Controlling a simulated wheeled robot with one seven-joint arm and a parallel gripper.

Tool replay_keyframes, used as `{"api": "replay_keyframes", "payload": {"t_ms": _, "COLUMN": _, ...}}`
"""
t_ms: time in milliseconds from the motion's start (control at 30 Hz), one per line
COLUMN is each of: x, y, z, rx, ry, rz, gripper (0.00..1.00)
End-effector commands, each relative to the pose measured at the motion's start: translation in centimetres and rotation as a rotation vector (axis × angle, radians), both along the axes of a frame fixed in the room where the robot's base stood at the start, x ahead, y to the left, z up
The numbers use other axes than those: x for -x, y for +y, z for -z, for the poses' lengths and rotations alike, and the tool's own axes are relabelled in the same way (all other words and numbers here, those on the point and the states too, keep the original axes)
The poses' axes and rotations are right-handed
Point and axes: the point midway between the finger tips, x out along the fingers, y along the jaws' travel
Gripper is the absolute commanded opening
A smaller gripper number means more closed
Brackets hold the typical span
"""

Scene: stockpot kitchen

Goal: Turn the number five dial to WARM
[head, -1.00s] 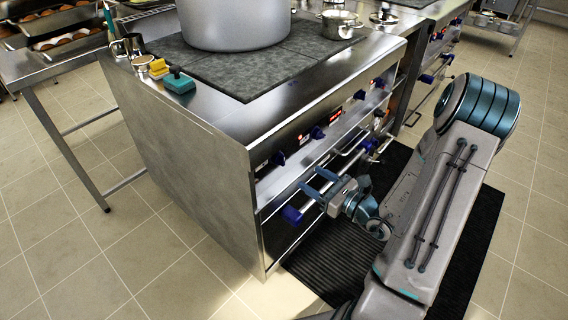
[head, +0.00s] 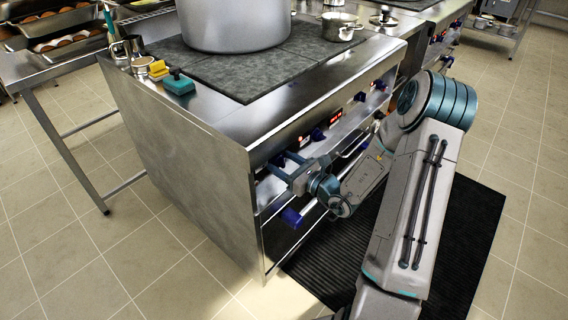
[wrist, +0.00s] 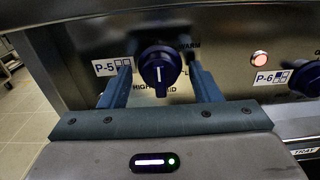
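The number five dial (wrist: 160,66) is a dark blue knob beside a P-5 label (wrist: 112,66) on the steel stove front, in the middle of the wrist view. Its white mark stands about vertical. The word WARM (wrist: 190,46) shows at its upper right, with HIGH and MID below it. My gripper (wrist: 160,84) is open, with one finger left and one right of the dial. Gaps show between the fingers and the dial, so it is not gripped. In the head view my gripper (head: 277,170) is at the near end of the stove front and largely hides this dial.
The P-6 dial (wrist: 305,78) and a lit red lamp (wrist: 260,59) are to the right. A rail with a blue end (head: 291,217) runs below my gripper. A large stockpot (head: 235,25) stands on the stove top.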

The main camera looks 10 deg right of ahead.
Motion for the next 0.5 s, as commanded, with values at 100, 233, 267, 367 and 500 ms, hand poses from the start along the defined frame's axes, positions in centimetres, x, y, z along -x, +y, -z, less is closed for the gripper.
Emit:
{"api": "replay_keyframes", "payload": {"t_ms": 100, "x": 0.02, "y": -0.01, "z": 0.0, "rx": 0.0, "ry": 0.0, "rz": 0.0, "gripper": 0.23}}
{"api": "replay_keyframes", "payload": {"t_ms": 233, "x": 0.02, "y": -0.01, "z": 0.0, "rx": 0.0, "ry": 0.0, "rz": 0.0, "gripper": 0.14}}
{"api": "replay_keyframes", "payload": {"t_ms": 267, "x": 0.03, "y": -0.01, "z": 0.0, "rx": -0.001, "ry": 0.001, "rz": 0.0, "gripper": 0.14}}
{"api": "replay_keyframes", "payload": {"t_ms": 367, "x": 0.02, "y": -0.02, "z": -0.05, "rx": -0.006, "ry": 0.004, "rz": 0.0, "gripper": 0.14}}
{"api": "replay_keyframes", "payload": {"t_ms": 500, "x": 0.03, "y": -0.02, "z": -0.16, "rx": -0.033, "ry": 0.024, "rz": 0.0, "gripper": 0.14}}
